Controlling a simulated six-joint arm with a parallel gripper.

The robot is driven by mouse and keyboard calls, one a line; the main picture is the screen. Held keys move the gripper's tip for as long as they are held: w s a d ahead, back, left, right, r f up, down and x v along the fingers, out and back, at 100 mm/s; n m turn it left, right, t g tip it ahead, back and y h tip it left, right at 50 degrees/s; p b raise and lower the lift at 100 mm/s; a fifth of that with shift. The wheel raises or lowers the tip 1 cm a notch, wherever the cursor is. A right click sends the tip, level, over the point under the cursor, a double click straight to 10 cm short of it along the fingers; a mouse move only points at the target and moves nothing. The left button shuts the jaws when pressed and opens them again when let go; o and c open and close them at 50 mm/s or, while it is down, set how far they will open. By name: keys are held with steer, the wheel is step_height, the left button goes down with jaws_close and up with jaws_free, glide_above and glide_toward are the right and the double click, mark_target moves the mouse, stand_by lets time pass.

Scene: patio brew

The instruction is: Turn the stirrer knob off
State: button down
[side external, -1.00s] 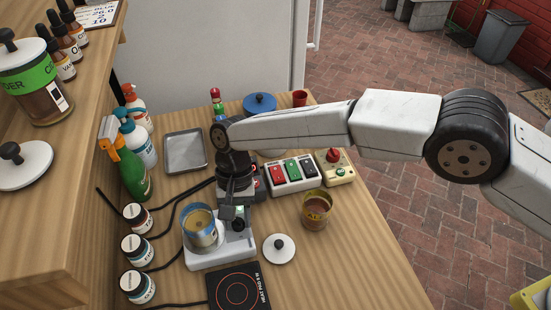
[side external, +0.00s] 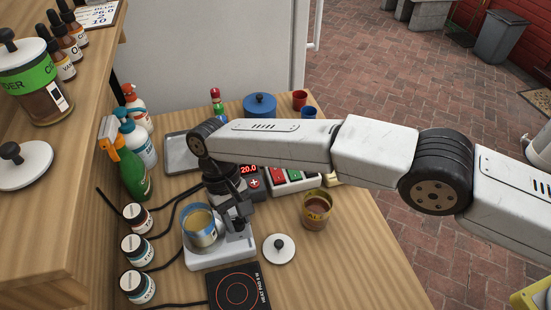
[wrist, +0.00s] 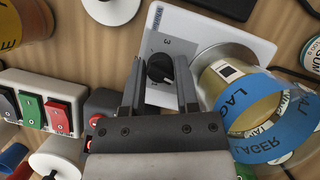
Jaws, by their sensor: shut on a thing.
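The stirrer (side external: 207,258) is a white plate on the wooden table, also in the wrist view (wrist: 240,30). Its black round knob (wrist: 160,68) has a pale pointer line and printed marks beside it. My gripper (wrist: 160,72) has one finger on each side of the knob and is shut on it. A blue-banded metal can labelled LAGER (wrist: 233,98) stands on the stirrer's plate, close beside my right finger in the wrist view. It holds tan liquid.
A heat pad (side external: 240,292) lies in front of the stirrer. A white lid (side external: 279,249) and a jar of brown liquid (side external: 316,211) stand to its right. A switch box (side external: 296,180) and a 20.0 display (side external: 249,169) are behind. Several small jars (side external: 137,250) stand left.

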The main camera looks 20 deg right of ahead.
steer(key=shift+d, duration=0.1)
steer(key=shift+c, duration=1.9)
jaws_free()
steer(key=shift+r, duration=0.1)
steer(key=shift+v, duration=1.35)
step_height(320, 180, up, 7)
steer(key=shift+c, duration=0.2)
